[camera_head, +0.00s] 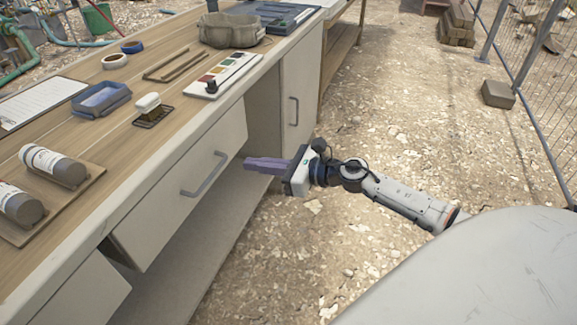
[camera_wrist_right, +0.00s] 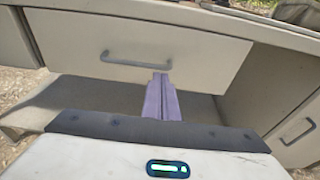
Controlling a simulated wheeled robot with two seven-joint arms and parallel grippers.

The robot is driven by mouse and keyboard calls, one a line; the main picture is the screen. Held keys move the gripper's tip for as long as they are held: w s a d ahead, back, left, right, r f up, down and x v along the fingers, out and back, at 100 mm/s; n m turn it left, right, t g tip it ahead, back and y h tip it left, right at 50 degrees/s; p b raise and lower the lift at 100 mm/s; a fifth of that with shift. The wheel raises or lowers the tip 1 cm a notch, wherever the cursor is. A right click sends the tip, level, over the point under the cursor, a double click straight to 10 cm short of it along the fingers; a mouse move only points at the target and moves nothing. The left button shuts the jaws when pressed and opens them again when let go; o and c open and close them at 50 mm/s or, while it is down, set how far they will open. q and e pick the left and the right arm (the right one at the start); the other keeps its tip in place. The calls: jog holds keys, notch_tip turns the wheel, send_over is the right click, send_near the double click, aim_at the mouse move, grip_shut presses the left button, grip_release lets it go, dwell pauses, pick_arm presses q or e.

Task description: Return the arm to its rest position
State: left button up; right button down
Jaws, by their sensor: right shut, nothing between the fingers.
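My right arm reaches in from the right in the head view. Its gripper (camera_head: 250,163) is shut and empty, with purple fingers pointing left toward the desk. It is beside the drawer front, a little right of the drawer (camera_head: 190,180) and its grey handle (camera_head: 205,175). In the right wrist view the closed fingers (camera_wrist_right: 162,80) point at the lower edge of the drawer front (camera_wrist_right: 180,50), below and right of its handle (camera_wrist_right: 136,60). I cannot tell whether the fingertips touch it. My left gripper is not in view.
The wooden desktop (camera_head: 185,75) holds a blue tray (camera_head: 101,99), a brush (camera_head: 148,104), a colour chart (camera_head: 222,75), a bag (camera_head: 231,30) and sample tubes (camera_head: 52,166). A cupboard door (camera_head: 302,95) is behind the gripper.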

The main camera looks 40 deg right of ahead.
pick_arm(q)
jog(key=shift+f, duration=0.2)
pick_arm(e)
jog(key=v, duration=0.8)
